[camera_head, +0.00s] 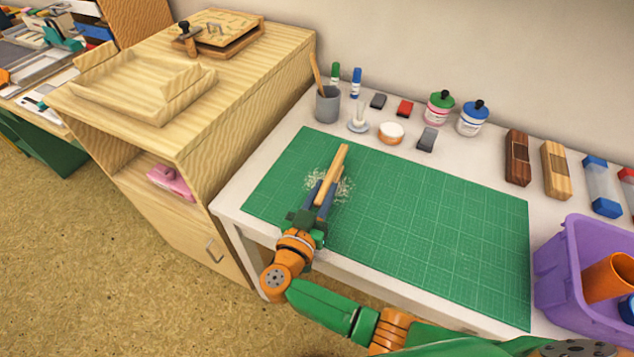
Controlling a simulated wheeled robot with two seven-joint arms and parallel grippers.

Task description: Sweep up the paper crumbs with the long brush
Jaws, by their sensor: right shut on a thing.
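The paper crumbs (345,190) are a scatter of small pale bits on the green cutting mat (440,220), toward its left part. The long brush (337,165) has a light wooden handle and lies slanted over the crumbs. My right gripper (324,192) reaches in from the front and is shut on the brush. The brush's bristles cannot be made out, and the gripper hides part of the crumbs. I cannot tell whether the brush touches the mat. My left gripper is not in view.
A grey cup (327,105), markers, erasers and ink bottles (471,118) stand along the back of the white table. A purple bin (570,275) stands at the right. A wooden cabinet (235,95) adjoins the table on the left. The mat's middle and right are clear.

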